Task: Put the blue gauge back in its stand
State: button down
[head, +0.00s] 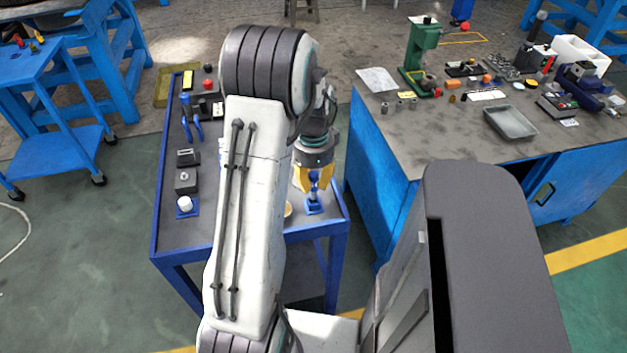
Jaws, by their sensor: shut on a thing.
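My gripper (314,180), with yellow fingers, is over the right front part of the blue cart (165,245). It is shut on the small blue gauge (314,187), which shows as a narrow blue and dark piece between the fingertips. A blue stand (313,209) with a flat base is on the cart top directly below the fingers. The gauge and the stand overlap in this view, and I cannot tell whether they touch. The fingers hide much of the gauge.
On the cart's left side are a forked blue item (190,118), dark blocks (186,180) and a white round piece (185,203) on a blue base. My arm hides the cart's middle. A workbench (440,135) with tools stands close on the right.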

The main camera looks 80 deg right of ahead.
aim_at(314, 189)
jog(key=shift+m, duration=0.3)
jog(key=shift+f, duration=0.25)
jog(key=shift+f+b, duration=1.45)
jog(key=c, duration=1.1)
grip_release()
jog(key=shift+r, duration=0.15)
jog(key=shift+r+p, duration=2)
jog(key=shift+r, duration=0.4)
